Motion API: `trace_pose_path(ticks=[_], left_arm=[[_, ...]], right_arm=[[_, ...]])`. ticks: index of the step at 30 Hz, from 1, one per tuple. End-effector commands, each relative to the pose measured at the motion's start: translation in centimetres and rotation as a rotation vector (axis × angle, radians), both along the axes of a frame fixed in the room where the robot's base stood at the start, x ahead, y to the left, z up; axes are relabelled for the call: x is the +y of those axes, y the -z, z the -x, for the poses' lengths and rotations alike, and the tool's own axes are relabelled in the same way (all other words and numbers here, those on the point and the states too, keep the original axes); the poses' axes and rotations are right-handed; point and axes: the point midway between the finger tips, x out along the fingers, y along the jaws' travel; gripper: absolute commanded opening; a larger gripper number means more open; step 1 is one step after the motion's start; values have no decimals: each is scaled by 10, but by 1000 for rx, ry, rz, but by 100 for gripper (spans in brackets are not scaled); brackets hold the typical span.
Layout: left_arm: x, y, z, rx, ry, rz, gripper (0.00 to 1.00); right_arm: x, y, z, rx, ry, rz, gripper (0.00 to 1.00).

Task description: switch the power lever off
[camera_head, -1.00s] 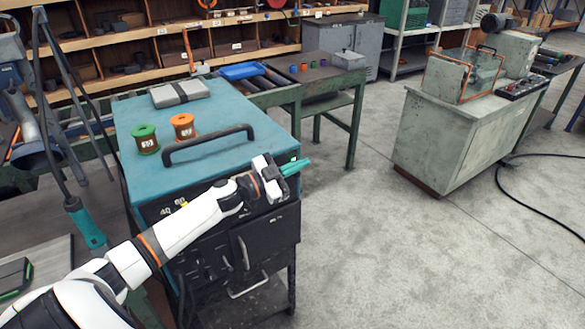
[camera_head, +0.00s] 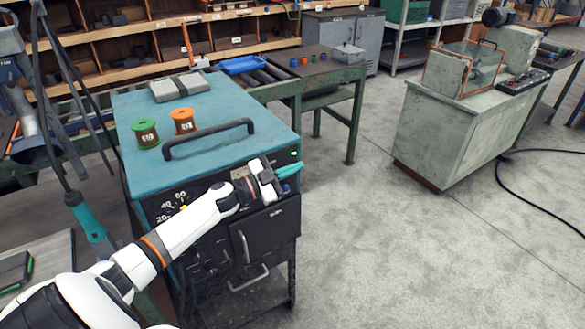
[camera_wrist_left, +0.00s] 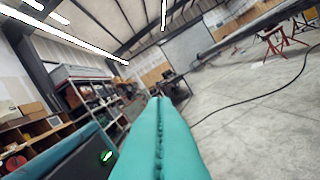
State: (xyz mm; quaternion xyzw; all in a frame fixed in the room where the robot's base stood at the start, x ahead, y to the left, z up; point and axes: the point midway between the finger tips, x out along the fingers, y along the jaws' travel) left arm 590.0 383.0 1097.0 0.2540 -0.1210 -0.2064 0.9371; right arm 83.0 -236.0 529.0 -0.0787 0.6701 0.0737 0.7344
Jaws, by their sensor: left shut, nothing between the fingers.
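A welding-type power unit with a teal top (camera_head: 225,100) and a black front panel stands at centre left in the head view. Its front has a dial (camera_head: 172,205) marked 20, 40, 60 and a green light (camera_head: 294,153) near the top right corner. The green light also shows in the left wrist view (camera_wrist_left: 106,156). My left gripper (camera_head: 289,171) is shut and empty in front of the panel's upper right part, just below the light. Its teal fingers (camera_wrist_left: 160,140) lie together in the wrist view. I cannot make out the power lever; the gripper covers part of the panel. My right gripper is not in view.
A black handle (camera_head: 208,138), two spools (camera_head: 146,134) and a grey case (camera_head: 180,87) are on the unit's top. A green-framed table (camera_head: 340,78) stands behind it. Open concrete floor lies to the right, with a grey cabinet (camera_head: 445,140) and a black cable (camera_head: 510,190).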

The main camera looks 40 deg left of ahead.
Motion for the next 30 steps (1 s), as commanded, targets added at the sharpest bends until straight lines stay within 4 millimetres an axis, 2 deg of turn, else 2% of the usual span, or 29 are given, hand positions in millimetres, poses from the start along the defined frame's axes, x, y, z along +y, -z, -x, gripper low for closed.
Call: trace_pose_path(ticks=[17,23,30], left_arm=[[-4,11,2,-39,0,-99,0],[-7,22,3,-79,0,-195,0],[-11,43,5,-160,1,-388,0]], right_arm=[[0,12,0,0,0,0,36],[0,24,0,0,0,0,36],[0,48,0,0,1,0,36]])
